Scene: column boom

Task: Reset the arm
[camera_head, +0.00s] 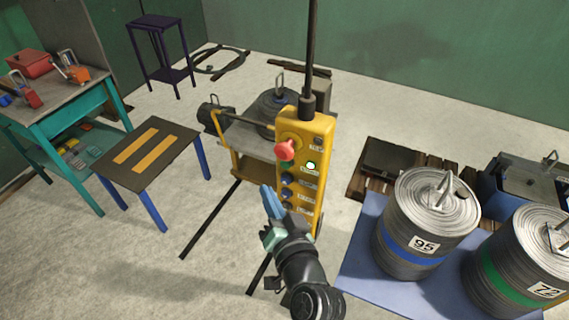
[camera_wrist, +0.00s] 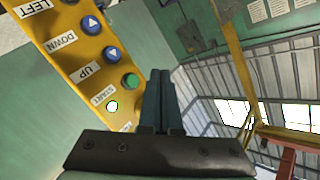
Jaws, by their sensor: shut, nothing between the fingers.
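My gripper (camera_head: 268,200) is shut and empty, its blue fingers together and pointing up toward the yellow control pendant (camera_head: 296,128). In the wrist view the shut fingers (camera_wrist: 161,80) appear just right of the pendant's green button (camera_wrist: 131,81). I cannot tell whether they touch the pendant, but they seem apart from it. The pendant hangs upright on a black cable. It has a red knob (camera_head: 285,150), a lit green lamp (camera_head: 311,165) and blue buttons (camera_head: 287,180). Labels in the wrist view read LEFT, DOWN, UP and START.
Weight drums marked 95 (camera_head: 424,232) and 72 (camera_head: 528,268) stand on a blue platform (camera_head: 362,250) at right. A low table with orange strips (camera_head: 118,166) and a teal workbench (camera_head: 62,97) are at left. A wheeled cart (camera_head: 245,145) stands behind the pendant. Floor is clear at lower left.

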